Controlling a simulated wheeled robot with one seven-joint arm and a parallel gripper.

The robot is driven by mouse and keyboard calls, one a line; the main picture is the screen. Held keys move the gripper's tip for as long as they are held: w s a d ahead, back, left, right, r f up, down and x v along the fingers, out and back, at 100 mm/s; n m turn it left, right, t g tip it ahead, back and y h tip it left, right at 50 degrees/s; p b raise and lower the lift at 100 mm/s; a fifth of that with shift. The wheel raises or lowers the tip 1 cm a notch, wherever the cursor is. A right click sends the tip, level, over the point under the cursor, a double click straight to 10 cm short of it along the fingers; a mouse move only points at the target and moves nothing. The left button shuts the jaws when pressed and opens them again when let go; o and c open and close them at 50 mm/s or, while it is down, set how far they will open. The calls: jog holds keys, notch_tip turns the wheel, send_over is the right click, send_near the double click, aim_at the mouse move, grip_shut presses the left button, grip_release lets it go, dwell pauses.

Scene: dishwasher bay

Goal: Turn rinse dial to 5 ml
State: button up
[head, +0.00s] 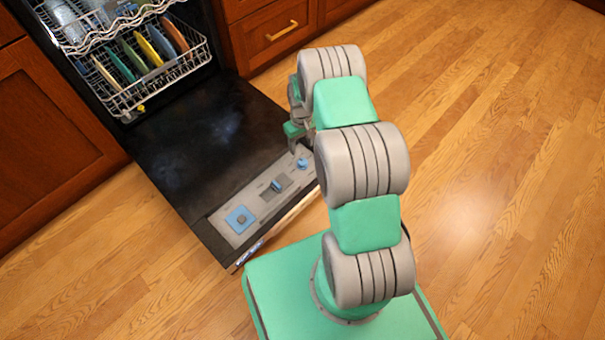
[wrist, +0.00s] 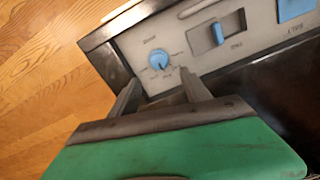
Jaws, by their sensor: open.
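The rinse dial is a small round blue knob (wrist: 158,59) on a grey control panel (wrist: 188,28) in the wrist view. A pale pointer line and printed marks show around it, but the numbers are too small to read. In the head view the blue dial (head: 302,163) sits at the panel's right end. My gripper (wrist: 162,86) is open, its two grey fingers apart and pointing toward the dial, with nothing between them. The fingertips look just short of the dial. In the head view my gripper (head: 293,146) is above the panel's right end, partly hidden by my arm.
A blue slider (head: 276,185) and a square blue button or lid (head: 240,219) lie left of the dial on the panel. The dishwasher door (head: 190,155) is folded down. A rack (head: 150,80) with coloured plates stands behind it. Wood floor is clear at right.

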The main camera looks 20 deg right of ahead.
aim_at(303, 161)
notch_tip(303, 161, down, 10)
jog(key=b, duration=0.3)
jog(key=shift+d, duration=0.15)
grip_shut()
dwell(0.4)
